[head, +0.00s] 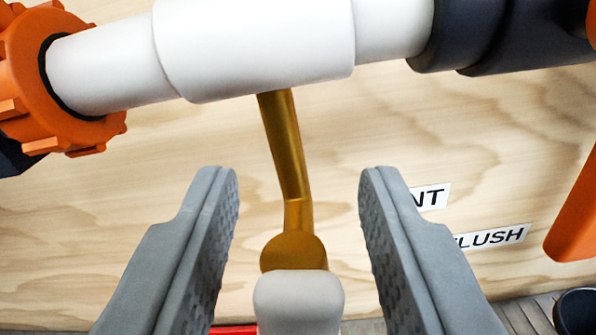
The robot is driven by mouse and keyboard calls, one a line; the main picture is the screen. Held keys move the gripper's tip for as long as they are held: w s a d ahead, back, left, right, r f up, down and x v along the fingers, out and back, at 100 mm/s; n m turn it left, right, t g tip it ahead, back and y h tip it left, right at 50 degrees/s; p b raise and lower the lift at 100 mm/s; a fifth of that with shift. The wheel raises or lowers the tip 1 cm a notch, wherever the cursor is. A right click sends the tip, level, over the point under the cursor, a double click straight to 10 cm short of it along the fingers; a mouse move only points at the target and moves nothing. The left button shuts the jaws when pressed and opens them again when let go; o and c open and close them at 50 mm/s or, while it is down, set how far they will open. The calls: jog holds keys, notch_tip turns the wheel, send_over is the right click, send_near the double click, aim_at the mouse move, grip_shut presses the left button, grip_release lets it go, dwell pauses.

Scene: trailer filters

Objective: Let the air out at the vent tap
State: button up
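A brass-coloured tube (283,145) hangs from the underside of the white pipe fitting (255,45) and bends slightly. It ends in a round brass piece (293,251) near the bottom centre. A light grey rounded block (299,303) covers the lower part of that piece; I cannot tell whether it is the tap's handle. My gripper (300,174) is open, with one grey finger on each side of the brass parts and a visible gap to both. A label ending in "NT" (431,196) is partly hidden behind the right finger.
An orange ribbed collar (70,85) is at the upper left and a dark fitting (480,35) at the upper right. A "FLUSH" label (492,237), partly hidden, and an orange part (572,215) are at the right. A wooden panel (130,180) stands behind.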

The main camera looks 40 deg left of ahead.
grip_shut()
jog(key=shift+w+d, duration=0.1)
dwell(0.3)
jog(key=shift+w+d+f+m, duration=0.35)
jog(key=shift+f+m, duration=0.3)
jog(key=shift+m, duration=2)
jog(key=shift+w+d+f+m, duration=0.2)
jog(key=shift+d+f+m, duration=0.35)
jog(key=shift+m, duration=2.15)
jog(key=shift+w+d+f+m, duration=0.3)
jog(key=shift+f+m, duration=0.4)
jog(key=shift+m, duration=1.95)
jog(key=shift+f, duration=0.1)
grip_release()
